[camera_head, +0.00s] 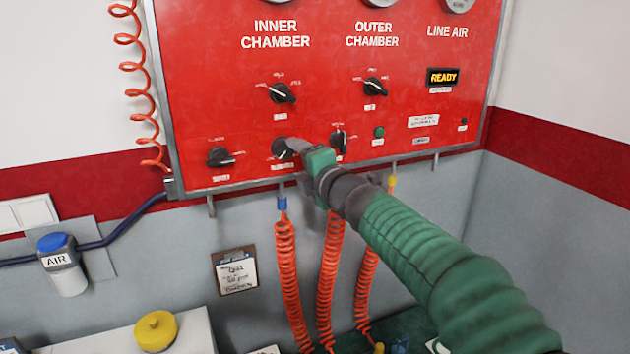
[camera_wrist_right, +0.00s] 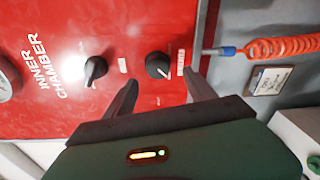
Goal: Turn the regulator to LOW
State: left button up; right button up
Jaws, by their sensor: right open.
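A red panel (camera_head: 215,120) carries several black knobs. My right gripper (camera_head: 292,147) is at the lower middle knob (camera_head: 279,149), below the INNER CHAMBER knob (camera_head: 282,93), and partly covers it. In the right wrist view this lower knob (camera_wrist_right: 157,65) lies ahead, between the lines of my open, empty fingers (camera_wrist_right: 163,85). I cannot tell whether the fingers touch it. Its white pointer mark slants to the lower right in that view. The small labels around it are too blurred to read, so I cannot tell which setting is LOW. My left gripper is out of view.
Other knobs sit close by, at lower left (camera_head: 220,157) and lower right (camera_head: 338,141). Orange coiled hoses (camera_head: 287,265) hang below the panel. A READY display (camera_head: 442,77) is at the right. A yellow cap (camera_head: 155,330) stands on the white surface at lower left.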

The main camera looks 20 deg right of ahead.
jog(key=s, duration=1)
jog(key=shift+d+r, duration=0.25)
jog(key=shift+d, duration=0.05)
jog(key=shift+w, duration=0.1)
